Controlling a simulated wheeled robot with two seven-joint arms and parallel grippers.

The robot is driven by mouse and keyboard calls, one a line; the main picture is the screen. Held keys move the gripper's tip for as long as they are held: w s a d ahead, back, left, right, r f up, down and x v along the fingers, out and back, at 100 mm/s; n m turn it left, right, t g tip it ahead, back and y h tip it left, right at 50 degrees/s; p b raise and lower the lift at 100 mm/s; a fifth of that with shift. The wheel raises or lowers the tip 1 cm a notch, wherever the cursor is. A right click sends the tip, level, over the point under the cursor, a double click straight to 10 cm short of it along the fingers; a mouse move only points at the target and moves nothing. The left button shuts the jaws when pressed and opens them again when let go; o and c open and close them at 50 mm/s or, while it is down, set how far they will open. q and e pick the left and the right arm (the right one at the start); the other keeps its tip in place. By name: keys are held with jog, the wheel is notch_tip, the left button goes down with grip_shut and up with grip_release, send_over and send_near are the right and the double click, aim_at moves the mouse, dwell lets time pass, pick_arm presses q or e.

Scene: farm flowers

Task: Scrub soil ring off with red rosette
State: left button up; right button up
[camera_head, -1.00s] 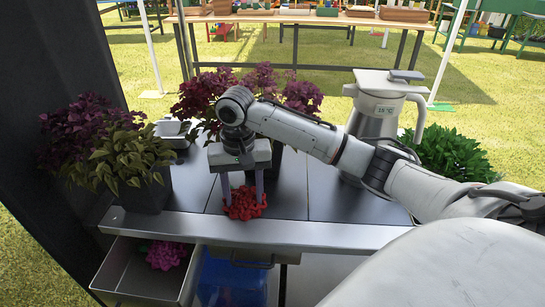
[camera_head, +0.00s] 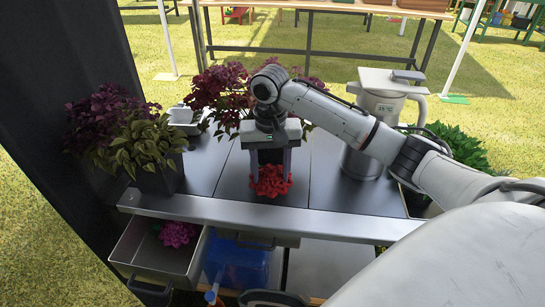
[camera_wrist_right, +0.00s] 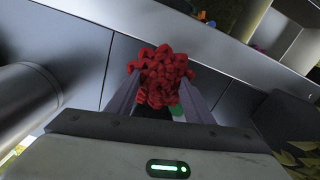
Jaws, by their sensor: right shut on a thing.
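A red rosette (camera_head: 270,181) is held between the two fingers of my right gripper (camera_head: 271,168), low at the dark worktop (camera_head: 330,190) near its front edge. In the right wrist view the rosette (camera_wrist_right: 162,78) sits between the fingertips of my right gripper (camera_wrist_right: 163,88). Whether it touches the surface I cannot tell. I cannot make out a soil ring; the rosette and gripper cover the surface there. My left gripper is not in view.
Purple and green potted plants (camera_head: 150,145) stand at the left, purple foliage (camera_head: 218,92) behind my gripper. A grey jug (camera_head: 382,105) and a green plant (camera_head: 455,145) are to the right. Below, an open drawer (camera_head: 130,245) holds a magenta flower (camera_head: 178,234), beside a blue bin (camera_head: 238,265).

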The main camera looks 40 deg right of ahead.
jog(key=shift+r, duration=1.95)
